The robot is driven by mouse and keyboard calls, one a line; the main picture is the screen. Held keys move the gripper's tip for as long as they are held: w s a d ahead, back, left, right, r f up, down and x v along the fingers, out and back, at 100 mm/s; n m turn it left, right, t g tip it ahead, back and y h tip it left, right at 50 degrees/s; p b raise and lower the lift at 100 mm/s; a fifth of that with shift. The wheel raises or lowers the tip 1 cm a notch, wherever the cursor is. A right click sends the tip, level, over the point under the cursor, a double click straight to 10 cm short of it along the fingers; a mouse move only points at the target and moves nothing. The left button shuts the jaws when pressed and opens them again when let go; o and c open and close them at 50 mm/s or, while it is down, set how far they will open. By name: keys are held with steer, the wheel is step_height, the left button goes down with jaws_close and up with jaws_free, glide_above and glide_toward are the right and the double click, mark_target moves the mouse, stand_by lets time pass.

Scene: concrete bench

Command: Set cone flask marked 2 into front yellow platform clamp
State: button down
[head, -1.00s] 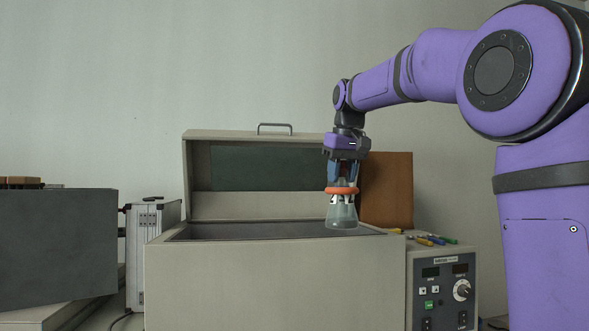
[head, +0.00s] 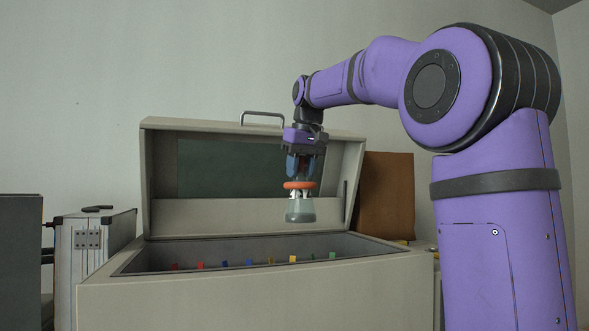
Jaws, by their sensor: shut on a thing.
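My gripper (head: 300,180) is shut on a clear cone flask (head: 300,211) with an orange ring (head: 299,185) around its neck. The flask hangs upright in front of the raised lid, above the open box. Its mark cannot be read clearly. Inside the open box, a row of small coloured clamp tips shows over the front wall. A yellow clamp (head: 292,259) stands right of the middle, and another yellow clamp (head: 270,261) is just left of it. Red, blue and green ones stand beside them. The platform itself and the clamps' lower parts are hidden by the front wall.
The pale box (head: 250,305) has its lid (head: 250,216) raised at the back, with a handle on top. A silver case (head: 92,250) stands at the left, and a brown board (head: 385,195) leans behind at the right. The box's front wall is an edge below the flask.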

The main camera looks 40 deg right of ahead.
mark_target(303, 179)
steer(key=shift+f, duration=5.6)
steer(key=shift+s+f, duration=0.1)
steer(key=shift+f, duration=1.5)
steer(key=shift+c, duration=0.4)
jaws_free()
steer(key=shift+r, duration=4.5)
